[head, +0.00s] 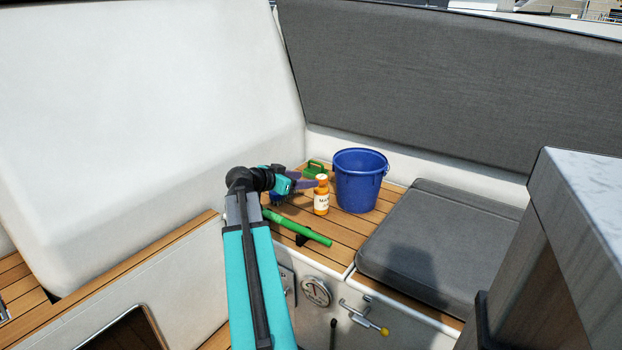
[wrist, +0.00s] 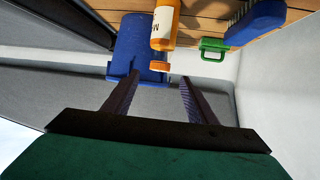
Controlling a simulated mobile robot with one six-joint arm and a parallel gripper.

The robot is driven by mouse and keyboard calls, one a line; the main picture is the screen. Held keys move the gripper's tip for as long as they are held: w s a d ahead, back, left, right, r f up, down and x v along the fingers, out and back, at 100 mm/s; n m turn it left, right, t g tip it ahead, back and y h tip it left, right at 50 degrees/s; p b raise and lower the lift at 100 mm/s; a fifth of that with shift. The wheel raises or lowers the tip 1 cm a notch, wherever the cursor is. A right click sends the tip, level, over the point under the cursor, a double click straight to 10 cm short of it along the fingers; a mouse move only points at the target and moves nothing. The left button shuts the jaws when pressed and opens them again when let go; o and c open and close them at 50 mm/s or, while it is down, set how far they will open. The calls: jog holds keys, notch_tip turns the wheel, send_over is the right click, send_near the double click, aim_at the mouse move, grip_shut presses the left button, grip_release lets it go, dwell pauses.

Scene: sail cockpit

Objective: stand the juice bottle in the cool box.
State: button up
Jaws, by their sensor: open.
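The juice bottle (head: 321,203) is orange with a white label and stands upright on the slatted wooden bench, just left of the blue bucket. In the wrist view the bottle (wrist: 164,22) appears upside down, its orange cap pointing toward the gap between my fingers. My gripper (head: 316,184) is open and empty, level with the bottle's upper part. In the wrist view the gripper's fingers (wrist: 160,80) are spread, with the cap at or just beyond their tips; contact cannot be told. I cannot see a cool box in either view.
A blue bucket (head: 360,182) stands close right of the bottle. A green-handled item (head: 315,168) lies behind it, a blue brush (wrist: 255,22) lies nearby, and a green tube (head: 298,227) lies in front. A grey cushion (head: 440,245) covers the bench at right.

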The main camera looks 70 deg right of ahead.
jog(key=shift+v, duration=1.15)
jog(key=w+a+f+n+t+y, duration=0.45)
jog(key=w+a+f+n, duration=0.45)
jog(key=w+a+f, duration=1.25)
jog(key=s+a+f+n+y, duration=0.2)
jog(key=a+f+n+y, duration=0.3)
jog(key=a+f, duration=1.35)
jog(key=s+a+f+n+g+y, duration=0.1)
jog(key=s+a+f+n, duration=0.2)
jog(key=s+a+f, duration=0.3)
jog(key=s+a+f+n+g+y, duration=0.1)
jog(key=s+a+f+n, duration=0.2)
jog(key=a, duration=0.9)
jog(key=s+a+f+n+g+y, duration=0.1)
jog(key=s+a+f+n, duration=0.1)
jog(key=s+a+f, duration=0.7)
jog(key=shift+s+a+n+g, duration=0.4)
jog(key=shift+s+a, duration=0.25)
jog(key=shift+s, duration=0.5)
